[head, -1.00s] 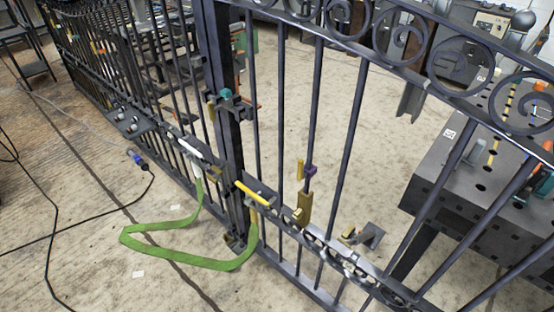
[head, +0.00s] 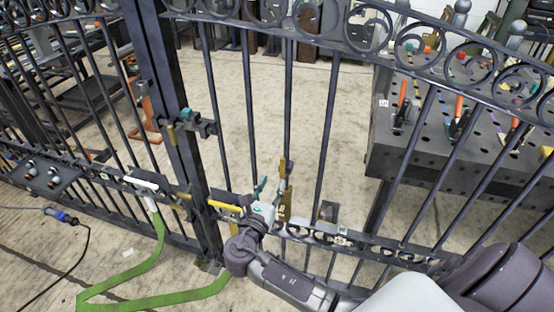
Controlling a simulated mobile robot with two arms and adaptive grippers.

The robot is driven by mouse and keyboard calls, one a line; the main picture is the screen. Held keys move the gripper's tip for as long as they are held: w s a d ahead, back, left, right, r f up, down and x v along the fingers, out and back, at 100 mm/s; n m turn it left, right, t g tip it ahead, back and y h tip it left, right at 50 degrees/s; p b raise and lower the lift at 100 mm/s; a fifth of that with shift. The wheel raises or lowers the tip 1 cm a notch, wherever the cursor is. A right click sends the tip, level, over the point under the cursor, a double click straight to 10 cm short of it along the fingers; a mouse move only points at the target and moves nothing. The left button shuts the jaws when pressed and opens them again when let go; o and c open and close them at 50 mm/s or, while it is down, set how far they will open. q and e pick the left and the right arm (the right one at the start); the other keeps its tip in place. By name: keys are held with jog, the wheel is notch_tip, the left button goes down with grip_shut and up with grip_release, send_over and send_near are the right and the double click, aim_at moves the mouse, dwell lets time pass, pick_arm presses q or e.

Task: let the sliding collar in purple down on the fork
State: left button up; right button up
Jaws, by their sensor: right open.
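The sliding collar's yellow tab (head: 282,167) shows beside a dark upright bar of the gate. The collar's purple body is too small and partly covered to make out clearly. The brass fork (head: 286,206) sits below it on the same bar, just above the gate's scrolled middle rail. My right gripper (head: 270,188) reaches in from the lower right. It is open, with its fingers pointing up, just left of the fork and below the tab. I cannot tell whether it touches the collar. My left gripper is not in view.
A yellow bar (head: 224,206) lies along the rail left of my gripper. A green strap (head: 150,262) hangs from a white handle (head: 141,182) down to the floor. A dark perforated table (head: 400,150) stands behind the gate at right. The gate bars surround the arm's reach.

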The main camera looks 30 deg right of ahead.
aim_at(282, 161)
jog(key=x, duration=1.1)
jog(key=shift+w+p, duration=0.2)
jog(key=shift+p, duration=0.1)
grip_shut()
